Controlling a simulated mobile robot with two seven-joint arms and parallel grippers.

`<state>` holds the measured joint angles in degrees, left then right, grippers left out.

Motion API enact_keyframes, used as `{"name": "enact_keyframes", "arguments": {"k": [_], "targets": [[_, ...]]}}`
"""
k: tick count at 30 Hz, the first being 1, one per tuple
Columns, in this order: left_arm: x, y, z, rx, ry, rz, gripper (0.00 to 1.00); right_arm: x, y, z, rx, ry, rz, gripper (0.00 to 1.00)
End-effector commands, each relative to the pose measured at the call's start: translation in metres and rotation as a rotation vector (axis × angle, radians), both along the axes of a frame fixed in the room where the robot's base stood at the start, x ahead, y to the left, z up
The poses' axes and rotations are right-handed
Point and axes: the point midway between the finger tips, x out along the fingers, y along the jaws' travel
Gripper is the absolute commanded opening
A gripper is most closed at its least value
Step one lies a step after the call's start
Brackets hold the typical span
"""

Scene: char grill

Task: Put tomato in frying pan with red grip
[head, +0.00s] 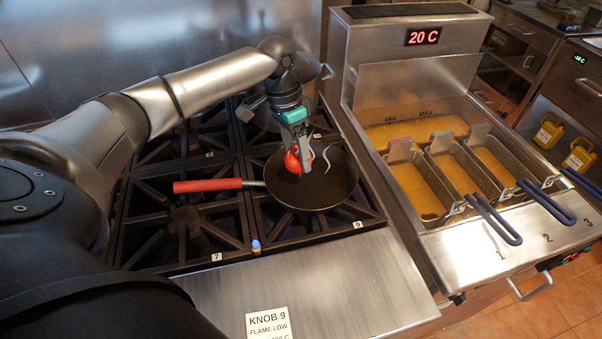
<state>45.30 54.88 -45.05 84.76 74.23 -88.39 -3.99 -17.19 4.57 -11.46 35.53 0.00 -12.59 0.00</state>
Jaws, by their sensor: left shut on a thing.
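A dark frying pan (325,190) with a red grip (207,185) sits on the front right burner of the stove, its grip pointing left. My left gripper (298,160) points down over the left part of the pan and is shut on a red tomato (291,162). The tomato shows within the pan's outline; I cannot tell whether it touches the pan's bottom. My right gripper is not in view.
The black stove grates (185,222) lie around the pan, with a small blue-tipped knob (256,246) at the front edge. A deep fryer with several blue-handled baskets (405,152) stands to the right. The steel counter (340,285) in front is clear except for a label.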

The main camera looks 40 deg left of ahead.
Motion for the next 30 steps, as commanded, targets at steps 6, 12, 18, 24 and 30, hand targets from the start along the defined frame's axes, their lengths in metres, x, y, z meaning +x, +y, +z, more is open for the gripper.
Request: {"name": "enact_keyframes", "arguments": {"k": [6, 12, 18, 24, 30], "targets": [[0.000, 0.000, -0.025, -0.001, 0.002, 0.002, 0.13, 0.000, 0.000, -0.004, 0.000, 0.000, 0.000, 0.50], [0.000, -0.001, -0.056, -0.001, 0.001, 0.002, 0.13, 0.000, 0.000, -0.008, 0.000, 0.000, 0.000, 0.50], [0.000, 0.000, -0.060, 0.000, -0.001, 0.001, 0.13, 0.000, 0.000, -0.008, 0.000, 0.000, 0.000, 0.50], [0.000, 0.000, -0.062, 0.000, -0.001, 0.001, 0.13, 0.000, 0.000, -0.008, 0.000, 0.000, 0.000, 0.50], [0.000, 0.000, -0.063, 0.001, -0.001, 0.000, 0.89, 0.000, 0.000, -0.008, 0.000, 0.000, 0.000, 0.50]]}}
